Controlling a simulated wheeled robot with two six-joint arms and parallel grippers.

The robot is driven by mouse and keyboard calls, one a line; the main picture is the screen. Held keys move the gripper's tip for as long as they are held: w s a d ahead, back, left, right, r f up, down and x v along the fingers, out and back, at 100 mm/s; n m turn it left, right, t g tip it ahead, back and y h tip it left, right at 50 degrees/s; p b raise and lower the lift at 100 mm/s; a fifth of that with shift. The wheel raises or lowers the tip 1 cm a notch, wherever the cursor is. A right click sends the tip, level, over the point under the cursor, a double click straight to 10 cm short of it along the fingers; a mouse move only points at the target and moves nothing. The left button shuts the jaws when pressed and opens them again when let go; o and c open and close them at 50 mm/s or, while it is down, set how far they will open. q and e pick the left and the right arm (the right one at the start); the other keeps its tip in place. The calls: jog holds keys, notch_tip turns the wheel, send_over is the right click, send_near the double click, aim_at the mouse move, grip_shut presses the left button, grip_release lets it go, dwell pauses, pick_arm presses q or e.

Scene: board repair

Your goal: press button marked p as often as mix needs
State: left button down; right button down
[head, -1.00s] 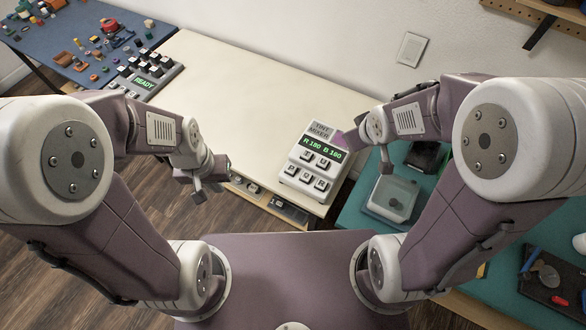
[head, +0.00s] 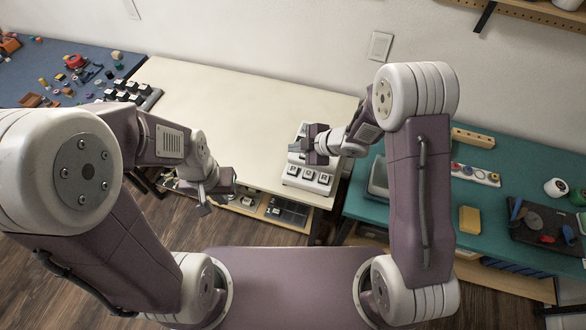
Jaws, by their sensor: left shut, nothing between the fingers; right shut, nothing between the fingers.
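The tint mixer (head: 308,187) is a pale box on the white table's right front part. Its front row of white keys shows, with the key at the left end (head: 292,170) seemingly the P key; the letters are hard to read now. My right gripper (head: 303,147) is shut and empty, over the mixer's upper part, hiding the display and most of the upper keys. I cannot tell whether it touches a key. My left gripper (head: 206,203) is shut and empty, in front of the table's front edge, well left of the mixer.
A blue table (head: 50,62) with small parts is at far left. A teal table (head: 400,215) with tools is at right. The white table's middle (head: 220,105) is clear.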

jog(key=f+b, duration=0.1)
jog(key=b, duration=0.7)
send_over(296, 170)
notch_tip(296, 170, down, 7)
jog(key=shift+a+f, duration=0.1)
jog(key=shift+f, duration=0.3)
jog(key=shift+f, duration=0.1)
dwell(1.2)
jog(key=shift+f+b, duration=0.35)
jog(key=shift+b, duration=0.15)
jog(key=shift+f+b, duration=0.45)
jog(key=shift+f, duration=0.1)
dwell(0.4)
dwell(0.3)
jog(key=shift+r+p, duration=1)
